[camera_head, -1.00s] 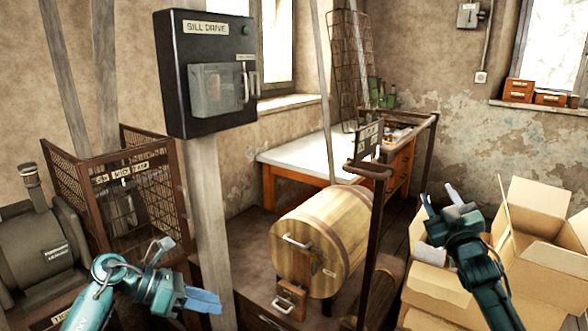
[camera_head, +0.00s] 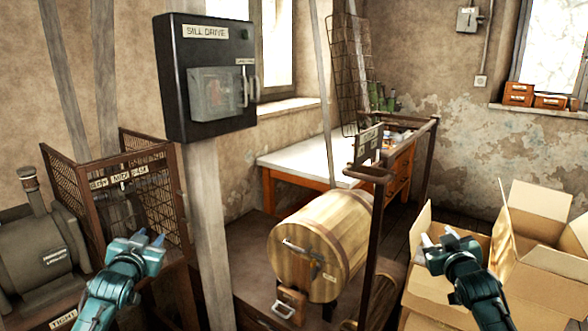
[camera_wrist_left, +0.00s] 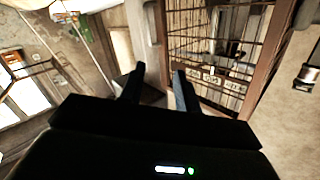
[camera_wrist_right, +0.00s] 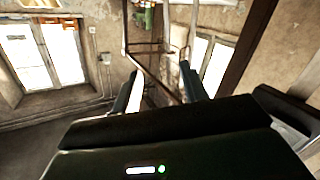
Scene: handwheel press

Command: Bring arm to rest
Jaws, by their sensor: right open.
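My left arm, teal, comes in at the lower left of the head view. Its gripper (camera_head: 149,238) points up and away in front of the mesh cage, with its fingers apart and nothing between them. Its two dark fingers also show apart in the left wrist view (camera_wrist_left: 156,78). My right arm comes in at the lower right. Its gripper (camera_head: 440,237) is open and empty, in front of the cardboard boxes. In the right wrist view the fingers (camera_wrist_right: 160,75) stand apart with nothing between them.
A black SILL DRIVE box (camera_head: 208,125) hangs on a grey post. A rusty mesh cage (camera_head: 180,210) and a grey machine (camera_head: 35,250) stand left. A wooden barrel (camera_head: 345,230) lies between my grippers, beside a brown rail frame (camera_head: 385,215). Open cardboard boxes (camera_head: 545,270) stand right.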

